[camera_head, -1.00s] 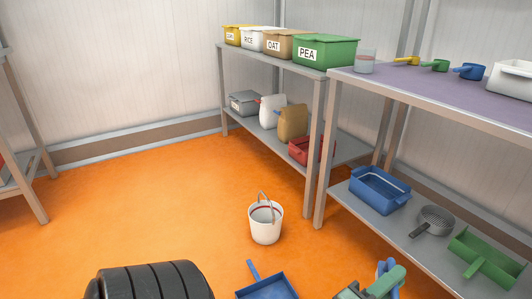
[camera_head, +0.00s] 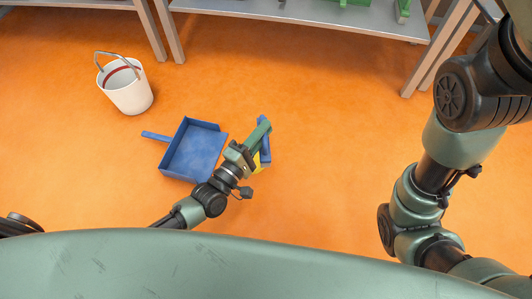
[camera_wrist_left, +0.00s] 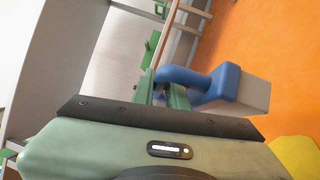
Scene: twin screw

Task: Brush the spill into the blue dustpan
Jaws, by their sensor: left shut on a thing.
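The blue dustpan (camera_head: 192,153) lies on the orange floor left of my left gripper, its handle pointing left. My left gripper (camera_head: 260,137) is shut on a blue brush (camera_head: 265,153), low over the floor to the right of the dustpan. In the left wrist view, the brush's blue handle (camera_wrist_left: 207,82) is at the jaws, with a greyish bristle block beside it. A yellow patch, the spill (camera_head: 257,163), shows partly beneath the gripper and brush. It also shows at the lower right of the left wrist view (camera_wrist_left: 298,155). My right gripper is out of view.
A white bucket (camera_head: 127,88) stands on the floor behind and left of the dustpan. A grey shelf (camera_head: 300,12) runs along the back, with its legs on the floor. Open floor lies between the brush and my right arm.

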